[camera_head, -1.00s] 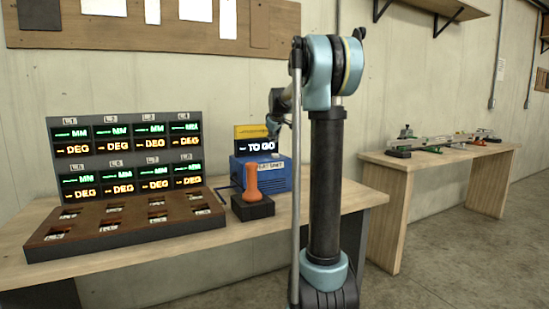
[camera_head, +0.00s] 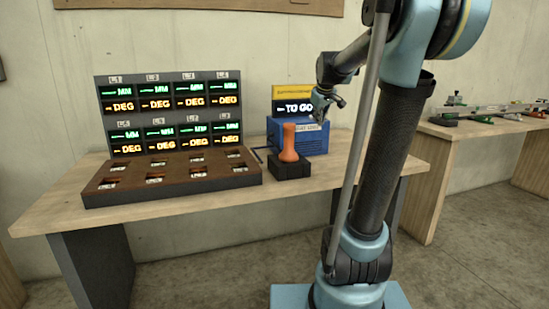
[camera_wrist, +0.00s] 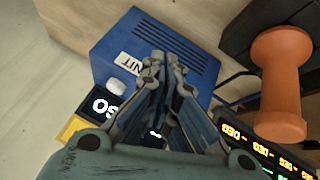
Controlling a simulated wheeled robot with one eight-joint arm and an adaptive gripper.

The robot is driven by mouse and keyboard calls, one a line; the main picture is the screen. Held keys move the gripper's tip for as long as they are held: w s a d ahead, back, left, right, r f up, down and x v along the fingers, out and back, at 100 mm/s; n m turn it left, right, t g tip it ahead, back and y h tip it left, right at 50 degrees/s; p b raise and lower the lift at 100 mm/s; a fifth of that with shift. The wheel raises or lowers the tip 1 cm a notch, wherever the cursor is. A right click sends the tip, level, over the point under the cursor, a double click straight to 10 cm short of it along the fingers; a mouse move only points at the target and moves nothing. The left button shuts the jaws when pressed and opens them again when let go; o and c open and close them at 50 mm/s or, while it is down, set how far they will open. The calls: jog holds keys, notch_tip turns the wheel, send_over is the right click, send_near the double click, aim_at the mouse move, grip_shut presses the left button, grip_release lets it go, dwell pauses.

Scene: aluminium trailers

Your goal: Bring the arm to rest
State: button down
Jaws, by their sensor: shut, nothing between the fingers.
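My gripper (camera_head: 322,107) is shut and empty. In the head view it hangs in front of the right part of the blue box (camera_head: 312,141), near the small "TO GO" display (camera_head: 299,107). In the wrist view my gripper (camera_wrist: 161,62) points over the blue box (camera_wrist: 198,52), with its fingers together. Whether the fingertips touch the box cannot be told. My arm rises at the right of the head view and bends over toward the bench.
A panel of lit displays (camera_head: 169,112) with a brown slotted tray (camera_head: 170,177) fills the bench's left. A second bench (camera_head: 470,132) stands at right.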

jog(key=s+f+m+g, duration=0.1)
jog(key=s+f+m, duration=0.1)
jog(key=s+f, duration=0.6)
jog(key=s+f+m+g, duration=0.2)
jog(key=s+f, duration=0.7)
jog(key=s, duration=0.8)
jog(key=s+f+m+g, duration=0.1)
jog(key=s+f+m, duration=0.1)
jog(key=s+f, duration=0.6)
jog(key=s, duration=0.5)
jog(key=shift+f+g, duration=0.25)
jog(key=shift+g, duration=0.15)
jog(key=shift+d, duration=0.1)
